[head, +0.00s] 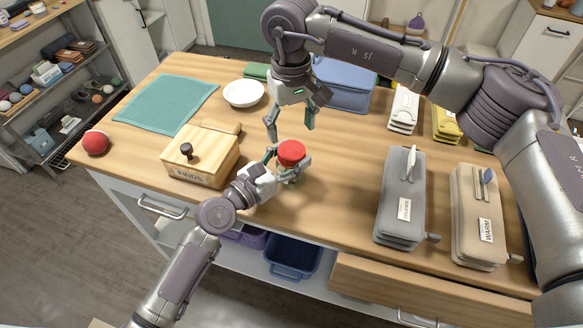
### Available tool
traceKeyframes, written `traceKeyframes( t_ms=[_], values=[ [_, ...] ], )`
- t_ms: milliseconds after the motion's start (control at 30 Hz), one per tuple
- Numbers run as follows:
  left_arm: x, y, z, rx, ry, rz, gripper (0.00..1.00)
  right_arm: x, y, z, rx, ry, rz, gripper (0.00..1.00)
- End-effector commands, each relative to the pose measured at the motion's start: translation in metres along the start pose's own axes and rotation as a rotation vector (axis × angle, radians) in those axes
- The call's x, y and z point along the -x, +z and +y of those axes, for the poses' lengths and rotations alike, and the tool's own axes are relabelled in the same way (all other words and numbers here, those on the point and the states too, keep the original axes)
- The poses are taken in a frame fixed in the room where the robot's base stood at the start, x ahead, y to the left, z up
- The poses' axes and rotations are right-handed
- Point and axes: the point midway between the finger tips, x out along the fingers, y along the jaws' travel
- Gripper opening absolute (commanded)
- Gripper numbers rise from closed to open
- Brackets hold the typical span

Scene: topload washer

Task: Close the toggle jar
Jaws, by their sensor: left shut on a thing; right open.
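The toggle jar (291,153) stands near the middle of the wooden table, with its round red top facing up. Its lower body is mostly hidden by my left gripper and is hard to make out. My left gripper (288,168) is shut on the jar from the left, its fingers around the body below the red top. My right gripper (291,130) is open and points down just above and behind the red top, apart from it. Whether the lid is fully seated or its clasp is fastened cannot be told.
A wooden box labelled FINDS (197,172) stands left of the jar, with a red ball (96,142), a teal cloth (167,104) and a white bowl (243,93) beyond. Grey (402,219) and beige (470,236) labelled stacks stand right. A drawer (420,291) is open at the front.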

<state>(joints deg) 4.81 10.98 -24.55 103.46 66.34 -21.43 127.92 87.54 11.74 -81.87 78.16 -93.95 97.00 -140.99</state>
Motion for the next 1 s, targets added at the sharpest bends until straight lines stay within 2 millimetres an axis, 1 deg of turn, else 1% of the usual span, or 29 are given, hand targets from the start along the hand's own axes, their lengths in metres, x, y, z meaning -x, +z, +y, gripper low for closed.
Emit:
traceKeyframes(
  t_ms=[33, 100, 333, 433, 567, 800, 900, 1000],
  values=[
    [0.0, -0.003, -0.001, 0.002, -0.002, 0.006, 0.0, 0.009, -0.001, 0.0, 0.0, 0.001, 0.003, 0.72],
    [0.0, -0.003, -0.001, 0.002, -0.002, 0.006, 0.0, 0.015, 0.0, 0.0, 0.0, 0.001, 0.001, 0.72],
    [0.0, -0.003, -0.001, 0.002, -0.002, 0.006, 0.0, 0.014, 0.0, 0.0, 0.0, 0.0, 0.0, 0.72],
    [0.0, -0.003, -0.001, 0.002, -0.002, 0.006, 0.0, 0.011, 0.0, 0.0, 0.0, 0.0, -0.001, 0.72],
    [0.0, -0.003, -0.001, 0.002, -0.002, 0.006, 0.0, -0.004, 0.001, 0.0, 0.0, -0.001, -0.003, 0.72],
    [0.0, -0.003, -0.001, 0.002, -0.002, 0.007, 0.0, -0.042, 0.001, 0.0, 0.0, 0.0, -0.003, 0.72],
    [0.0, -0.003, -0.001, 0.002, -0.002, 0.007, 0.0, -0.054, 0.001, 0.0, -0.001, -0.001, -0.002, 0.72],
    [0.0, -0.003, -0.001, 0.002, -0.002, 0.007, 0.0, -0.062, 0.001, 0.0, -0.001, 0.001, -0.002, 0.72]
  ],
)
